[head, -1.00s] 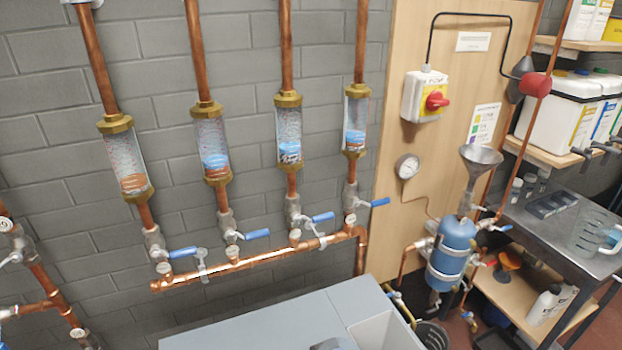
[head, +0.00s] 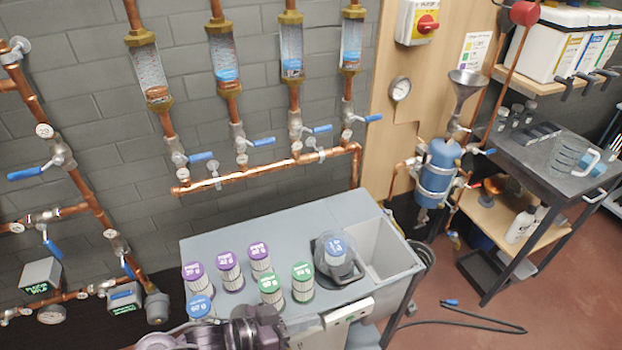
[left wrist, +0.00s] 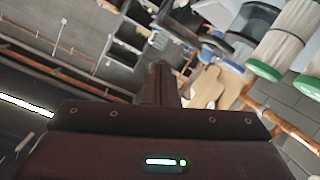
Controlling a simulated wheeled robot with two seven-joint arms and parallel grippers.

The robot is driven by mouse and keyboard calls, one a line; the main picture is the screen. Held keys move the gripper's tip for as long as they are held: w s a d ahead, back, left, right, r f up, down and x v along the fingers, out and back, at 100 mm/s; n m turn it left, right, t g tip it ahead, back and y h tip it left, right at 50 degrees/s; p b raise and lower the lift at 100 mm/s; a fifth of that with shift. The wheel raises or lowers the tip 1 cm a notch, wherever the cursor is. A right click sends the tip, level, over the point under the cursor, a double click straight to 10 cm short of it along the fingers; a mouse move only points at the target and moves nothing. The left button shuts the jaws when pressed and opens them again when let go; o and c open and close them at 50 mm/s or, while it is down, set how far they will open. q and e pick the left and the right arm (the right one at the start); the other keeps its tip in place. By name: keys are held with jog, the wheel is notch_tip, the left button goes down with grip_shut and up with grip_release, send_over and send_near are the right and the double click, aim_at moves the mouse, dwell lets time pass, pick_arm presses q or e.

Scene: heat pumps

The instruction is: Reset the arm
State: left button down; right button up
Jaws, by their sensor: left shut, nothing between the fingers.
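My left arm enters the head view from the bottom left, with its dark wrist and gripper (head: 255,332) at the front edge of the grey bench unit (head: 335,212). Its fingertips are hard to make out there. In the left wrist view my left gripper (left wrist: 160,72) shows as dark fingers pressed together with nothing between them. It is beside the filter cartridges, apart from them. My right gripper is in neither view.
Several purple-, green- and blue-capped cartridges (head: 229,270) stand on the bench unit, with a clear-bodied housing (head: 338,256) beside its empty basin (head: 383,252). Valve pipework (head: 72,180) lines the wall at left. A steel-topped cart (head: 545,165) stands right, with a black hose (head: 460,322) on the open floor.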

pick_arm(q)
jog(key=w+a+r+n+t+y, duration=0.2)
jog(key=w+a+n+t+y, duration=0.15)
jog(key=a+y, duration=0.6)
jog(key=s+a+n+g+y, duration=0.35)
jog(key=s+a+g, duration=0.25)
jog(key=s+a, duration=0.4)
notch_tip(320, 180, down, 33)
jog(key=s+d+m+g+b, duration=0.1)
jog(key=s+b, duration=0.1)
jog(key=b, duration=0.2)
jog(key=s+a+f+g+b, duration=0.1)
jog(key=s+a+f+b, duration=0.1)
jog(key=s+f, duration=1.8)
jog(key=shift+a+f+y, duration=0.3)
jog(key=shift+a+f, duration=0.35)
jog(key=shift+f, duration=0.15)
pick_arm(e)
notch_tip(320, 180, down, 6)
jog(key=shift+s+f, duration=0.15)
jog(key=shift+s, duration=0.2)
